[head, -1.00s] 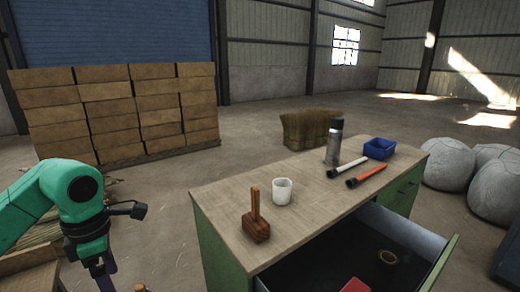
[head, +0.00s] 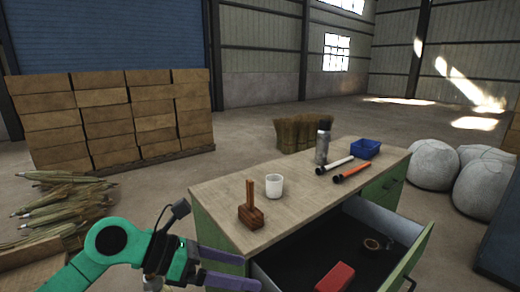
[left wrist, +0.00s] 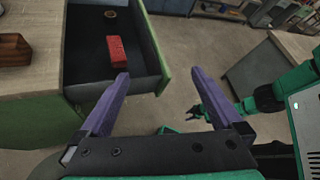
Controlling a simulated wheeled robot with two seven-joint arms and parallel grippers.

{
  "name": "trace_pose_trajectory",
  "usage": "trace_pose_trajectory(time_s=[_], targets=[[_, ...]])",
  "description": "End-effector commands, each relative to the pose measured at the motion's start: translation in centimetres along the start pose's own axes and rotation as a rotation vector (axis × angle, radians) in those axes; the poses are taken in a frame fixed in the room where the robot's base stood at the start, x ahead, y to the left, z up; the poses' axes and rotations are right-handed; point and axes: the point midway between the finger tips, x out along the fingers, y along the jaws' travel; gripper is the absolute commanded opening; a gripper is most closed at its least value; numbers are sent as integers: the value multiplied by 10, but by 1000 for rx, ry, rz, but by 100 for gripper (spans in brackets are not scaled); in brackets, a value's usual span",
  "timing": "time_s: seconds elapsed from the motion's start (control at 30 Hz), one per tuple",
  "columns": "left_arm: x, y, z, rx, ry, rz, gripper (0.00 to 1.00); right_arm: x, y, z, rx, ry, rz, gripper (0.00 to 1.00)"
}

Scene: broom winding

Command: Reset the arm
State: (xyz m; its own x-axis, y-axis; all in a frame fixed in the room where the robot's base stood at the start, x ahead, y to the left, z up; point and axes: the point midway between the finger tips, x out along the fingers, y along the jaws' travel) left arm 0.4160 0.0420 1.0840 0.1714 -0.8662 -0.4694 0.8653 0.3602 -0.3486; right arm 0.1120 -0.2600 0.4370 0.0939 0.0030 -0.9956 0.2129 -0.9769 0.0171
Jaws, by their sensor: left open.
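My left gripper (head: 252,272) has its purple fingers apart and empty, in front of the green workbench's left end. In the left wrist view its open fingers (left wrist: 160,74) point toward the open drawer (left wrist: 85,92), with nothing between them. My right gripper (left wrist: 203,110) shows small and dark at the end of a green arm in the left wrist view. Its finger opening is too small to tell. It is outside the head view.
The open drawer holds a red box (head: 335,277) and a ring (head: 371,245). Corn-like bundles (head: 55,205) lie left.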

Motion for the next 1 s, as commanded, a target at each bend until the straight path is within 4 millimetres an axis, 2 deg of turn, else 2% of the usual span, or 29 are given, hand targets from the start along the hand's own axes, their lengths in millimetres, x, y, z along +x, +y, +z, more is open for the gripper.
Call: trace_pose_trajectory(time_s=[0.03,0.07,0.1,0.13,0.17,0.2,0.27,0.3,0.37,0.4,0.47,0.5,0.6,0.67,0.7,0.8,1.0], targets=[[9,-19,26,-91,-177,-84,100,0,-1,4,0,-7,-1,50],[9,-27,46,-164,-302,-129,100,0,-1,5,0,-9,-1,50],[1,-32,72,-286,-475,-185,100,0,-1,6,0,-10,-1,50],[-9,-29,88,-391,-602,-220,100,0,-1,5,0,-9,-1,50],[-21,-22,101,-504,-727,-249,100,0,-1,5,0,-9,-1,50],[-40,-6,112,-671,-886,-276,100,0,-1,4,0,-8,-1,50],[-69,31,110,-945,-1109,-290,100,0,0,3,0,-6,0,50],[-85,60,96,-1141,-1245,-279,100,0,0,3,0,-5,0,50],[-101,102,58,-1432,-1415,-236,100,0,0,2,0,-4,0,50],[-106,124,27,-1609,-1503,-193,100,0,0,2,0,-4,0,50],[-108,148,-25,-1861,-1609,-111,100,0,0,1,0,-3,0,50],[-106,158,-61,-2018,-1662,-46,100,0,0,1,0,-3,0,50],[-96,162,-141,-2349,-1741,128,100,0,0,1,0,-2,0,50],[-89,156,-181,-2507,-1761,234,100,0,0,0,0,-1,0,50],[-85,150,-204,2574,1749,-299,100,0,0,0,0,-1,0,50],[-74,130,-253,2467,1548,-417,100,0,0,-1,0,0,0,50],[-57,76,-326,2275,1223,-600,100,0,0,-1,0,1,0,50]])
